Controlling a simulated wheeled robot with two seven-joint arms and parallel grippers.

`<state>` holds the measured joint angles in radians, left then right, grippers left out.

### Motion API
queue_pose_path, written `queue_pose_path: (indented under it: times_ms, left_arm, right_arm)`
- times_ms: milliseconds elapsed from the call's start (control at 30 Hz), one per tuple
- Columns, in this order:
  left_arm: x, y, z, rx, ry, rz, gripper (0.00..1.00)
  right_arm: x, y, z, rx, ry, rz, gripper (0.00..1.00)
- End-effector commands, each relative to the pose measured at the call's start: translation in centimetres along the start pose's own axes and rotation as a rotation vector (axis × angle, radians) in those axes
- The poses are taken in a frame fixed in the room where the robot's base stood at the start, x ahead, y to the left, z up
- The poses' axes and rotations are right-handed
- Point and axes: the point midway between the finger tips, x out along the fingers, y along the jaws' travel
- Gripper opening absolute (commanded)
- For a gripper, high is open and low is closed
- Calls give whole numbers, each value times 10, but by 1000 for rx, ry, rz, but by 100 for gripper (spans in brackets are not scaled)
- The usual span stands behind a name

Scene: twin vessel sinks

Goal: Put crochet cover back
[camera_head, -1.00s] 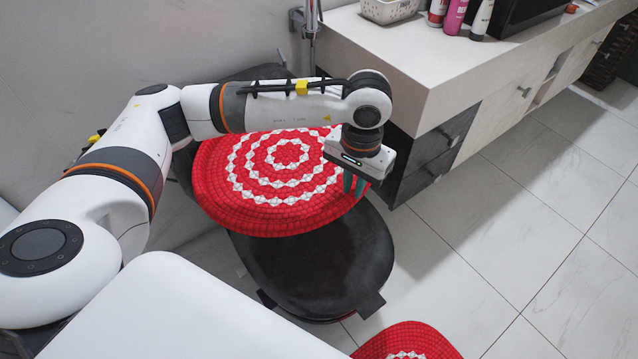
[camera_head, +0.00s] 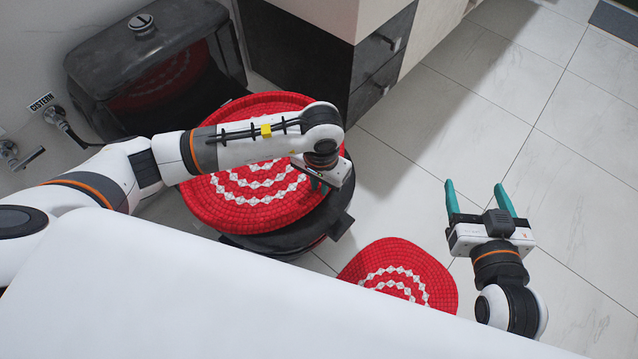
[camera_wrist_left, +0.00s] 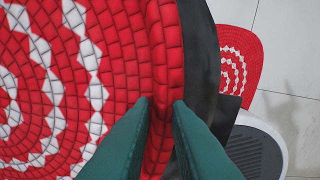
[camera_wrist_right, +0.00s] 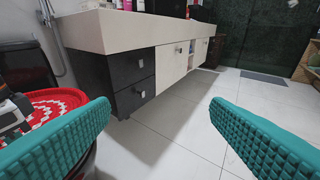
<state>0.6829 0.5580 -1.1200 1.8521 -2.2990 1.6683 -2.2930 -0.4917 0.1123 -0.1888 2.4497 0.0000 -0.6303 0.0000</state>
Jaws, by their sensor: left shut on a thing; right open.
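The crochet cover (camera_head: 245,205) is a round red piece with white rings. In the head view it lies over the black toilet (camera_head: 275,243), hiding most of its top. My left gripper (camera_head: 317,186) is at the cover's right edge. In the left wrist view its green fingers are shut on the cover's red rim (camera_wrist_left: 163,95), with the black toilet surface just beyond. The cover also shows at the left of the right wrist view (camera_wrist_right: 45,103). My right gripper (camera_head: 480,200) is open and empty above the floor at the right.
A black cistern (camera_head: 150,60) stands behind the toilet. A red and white mat (camera_head: 400,275) lies on the tiled floor in front. The vanity with dark drawers (camera_head: 375,60) stands beyond the toilet. Free floor (camera_head: 560,140) lies to the right.

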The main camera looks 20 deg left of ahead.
Motion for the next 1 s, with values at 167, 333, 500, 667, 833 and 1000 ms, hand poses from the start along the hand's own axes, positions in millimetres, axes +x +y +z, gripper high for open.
queue_pose_path:
  times_ms: [167, 333, 500, 667, 833, 1000]
  left_arm:
    - [10, 0, 0, 0, -2, 0, 0]
    - [10, 0, 0, 0, -2, 0, 0]
    - [11, 0, 0, 0, -1, 0, 0]
    - [11, 0, 0, 0, -1, 0, 37]
    - [11, 0, 0, 0, -1, 0, 37]
    - [10, 0, 0, 0, -1, 0, 37]
  right_arm:
    - [2, 2, 10, 1, -66, 4, 71]
    - [2, 2, 10, 1, -64, 4, 71]
    - [2, 2, 14, 1, -93, 5, 71]
    - [2, 2, 15, 1, -95, 5, 71]
    - [2, 2, 15, 1, -94, 5, 71]
    - [2, 2, 15, 1, -88, 5, 71]
